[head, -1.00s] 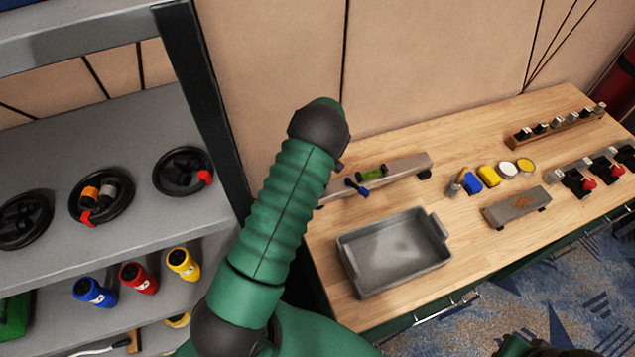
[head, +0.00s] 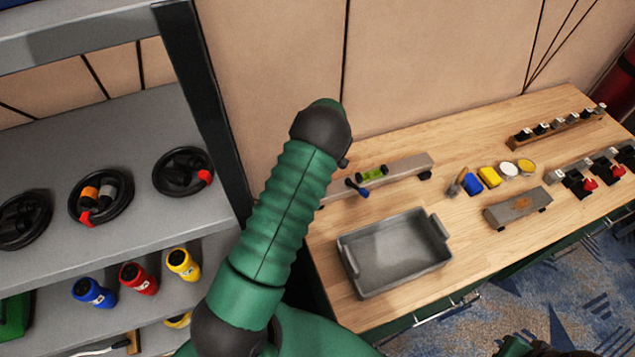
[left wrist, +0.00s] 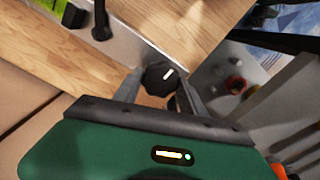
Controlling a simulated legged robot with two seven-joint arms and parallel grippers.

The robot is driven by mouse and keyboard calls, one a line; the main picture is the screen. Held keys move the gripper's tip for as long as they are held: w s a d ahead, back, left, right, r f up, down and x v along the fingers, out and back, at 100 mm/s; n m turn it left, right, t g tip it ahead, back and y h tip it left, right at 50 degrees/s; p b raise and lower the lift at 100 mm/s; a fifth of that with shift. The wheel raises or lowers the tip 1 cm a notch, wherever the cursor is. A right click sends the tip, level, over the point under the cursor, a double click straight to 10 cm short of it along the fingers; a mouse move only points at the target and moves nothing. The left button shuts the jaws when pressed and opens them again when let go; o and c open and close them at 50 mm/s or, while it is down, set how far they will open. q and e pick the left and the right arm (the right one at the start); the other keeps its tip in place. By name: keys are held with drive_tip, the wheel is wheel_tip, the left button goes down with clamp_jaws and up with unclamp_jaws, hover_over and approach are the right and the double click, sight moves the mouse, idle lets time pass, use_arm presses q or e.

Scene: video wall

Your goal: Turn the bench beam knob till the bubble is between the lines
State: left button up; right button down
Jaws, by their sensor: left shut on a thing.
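The bench beam (head: 408,167) is a long grey bar near the back left of the wooden bench. A green bubble vial (head: 372,173) sits on it. The bubble and lines are too small to read. A blue-tipped lever (head: 358,188) is beside the vial. In the left wrist view the beam (left wrist: 128,47) runs diagonally to a round black knob (left wrist: 160,78) with a white mark. My left gripper (left wrist: 162,92) is shut on this knob, one finger on each side. In the head view my left arm hides the knob and gripper.
A grey metal tray (head: 395,252) stands in front of the beam. A grey shelf (head: 130,125) with handwheels and coloured bottles stands at the left.

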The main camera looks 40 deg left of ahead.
use_arm(q)
drive_tip(key=shift+w+r, duration=0.1)
drive_tip(key=shift+w, duration=0.05)
drive_tip(key=o, duration=1.1)
drive_tip(key=shift+c, duration=0.2)
drive_tip(key=o, duration=0.3)
wheel_tip(320, 180, up, 17)
drive_tip(key=b, duration=0.2)
drive_tip(key=shift+f, duration=0.2)
drive_tip(key=shift+d, duration=0.1)
